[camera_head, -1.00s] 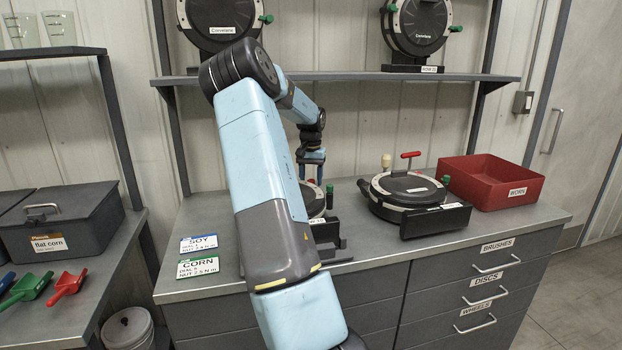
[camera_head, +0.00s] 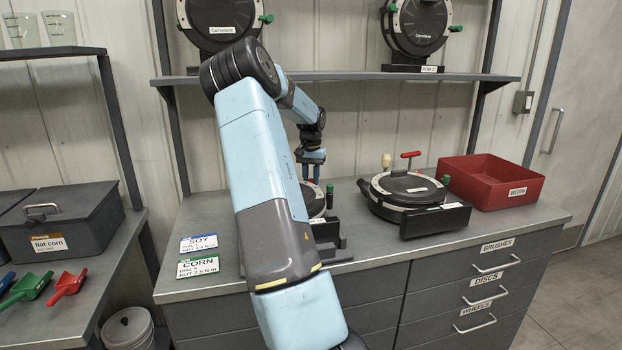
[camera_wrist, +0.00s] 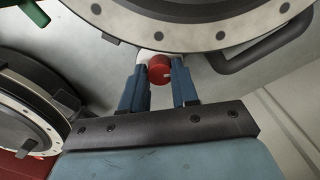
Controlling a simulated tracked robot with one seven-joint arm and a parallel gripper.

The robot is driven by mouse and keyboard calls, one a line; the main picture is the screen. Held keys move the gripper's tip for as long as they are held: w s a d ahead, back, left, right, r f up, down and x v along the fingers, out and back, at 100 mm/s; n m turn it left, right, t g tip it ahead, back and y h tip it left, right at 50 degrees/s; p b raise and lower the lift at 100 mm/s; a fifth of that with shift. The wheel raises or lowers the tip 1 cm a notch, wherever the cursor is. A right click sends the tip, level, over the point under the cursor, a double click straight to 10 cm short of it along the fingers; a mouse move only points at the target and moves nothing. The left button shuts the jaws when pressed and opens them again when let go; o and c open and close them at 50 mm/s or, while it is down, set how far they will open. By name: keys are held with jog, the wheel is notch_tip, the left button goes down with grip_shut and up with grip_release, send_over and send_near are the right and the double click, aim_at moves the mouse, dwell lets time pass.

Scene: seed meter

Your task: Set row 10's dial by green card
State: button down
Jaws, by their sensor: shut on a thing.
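The green-edged CORN card (camera_head: 198,267) lies flat at the bench's front left; its dial line is too small to read surely. The blue-edged SOY card (camera_head: 199,243) lies just behind it. My gripper (camera_head: 313,180) points down over a seed meter (camera_head: 317,205), which my arm partly hides. In the wrist view, my gripper (camera_wrist: 159,80) has its two blue fingers on either side of a red knob (camera_wrist: 159,69), shut on it, at the edge of the meter's pale rim (camera_wrist: 195,36). The meter's row label and any dial scale cannot be read.
A second meter (camera_head: 405,190) with a red T-handle stands to the right, near a red bin (camera_head: 492,182). Two more meters (camera_head: 418,25) stand on the shelf above. Bench room is clear around the cards. Scoops (camera_head: 66,285) lie on the left bench.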

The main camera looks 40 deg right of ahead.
aim_at(310, 180)
jog(key=m, duration=0.9)
jog(key=shift+m, duration=0.3)
jog(key=shift+a+m, duration=0.1)
jog(key=shift+m, duration=0.2)
jog(key=c, duration=0.8)
grip_release()
jog(key=shift+c, duration=0.2)
jog(key=shift+w+r, duration=0.1)
jog(key=shift+r, duration=3.55)
